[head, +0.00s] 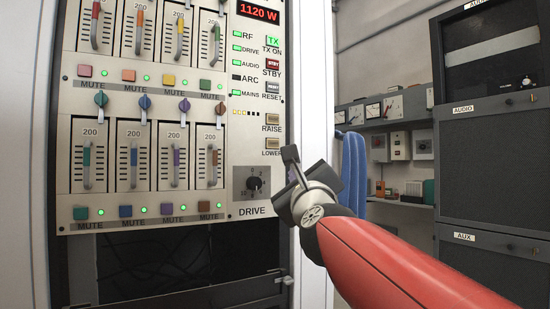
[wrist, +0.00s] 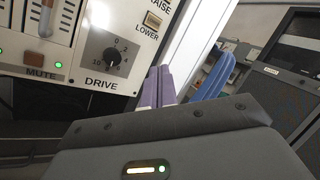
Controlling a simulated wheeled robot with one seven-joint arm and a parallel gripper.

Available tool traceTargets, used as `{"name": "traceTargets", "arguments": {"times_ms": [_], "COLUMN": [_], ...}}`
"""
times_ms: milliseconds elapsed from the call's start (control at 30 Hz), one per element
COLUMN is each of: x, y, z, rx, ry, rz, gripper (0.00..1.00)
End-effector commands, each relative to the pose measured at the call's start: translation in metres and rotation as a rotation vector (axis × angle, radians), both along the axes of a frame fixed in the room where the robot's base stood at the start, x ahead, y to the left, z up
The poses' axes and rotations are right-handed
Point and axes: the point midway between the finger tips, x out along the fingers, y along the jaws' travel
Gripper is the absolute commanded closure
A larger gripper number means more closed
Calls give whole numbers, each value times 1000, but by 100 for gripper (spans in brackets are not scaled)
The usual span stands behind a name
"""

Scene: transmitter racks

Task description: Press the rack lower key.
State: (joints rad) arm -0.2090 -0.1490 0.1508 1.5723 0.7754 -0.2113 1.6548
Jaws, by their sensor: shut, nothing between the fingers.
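The lower key (head: 272,143) is a small tan key on the rack's front panel, just above its LOWER label and below the raise key (head: 272,118). In the wrist view the lower key (wrist: 153,19) shows near the top edge. My gripper (head: 290,154) is just right of and slightly below the key in the head view, apart from it in the picture. In the wrist view my gripper's fingers (wrist: 159,72) are together, below the key and right of the DRIVE knob (wrist: 112,62). Nothing shows between them. The gap in depth to the panel is hard to tell.
The DRIVE knob (head: 257,183) sits below the key, and a red STBY key (head: 273,64) sits higher up. Fader strips (head: 134,155) fill the panel's left.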

Motion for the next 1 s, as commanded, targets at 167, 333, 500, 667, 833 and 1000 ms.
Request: {"name": "traceTargets", "arguments": {"times_ms": [167,333,500,667,833,1000], "x": [23,29,29,29,36,53], "y": [-1,-7,-8,-8,-4,9], "z": [50,63,65,65,67,69], "rx": [605,848,874,871,870,868], "ry": [-80,-115,-119,-118,-117,-115], "rz": [70,103,107,106,106,106], "gripper": [100,100,100,100,100,100]}}
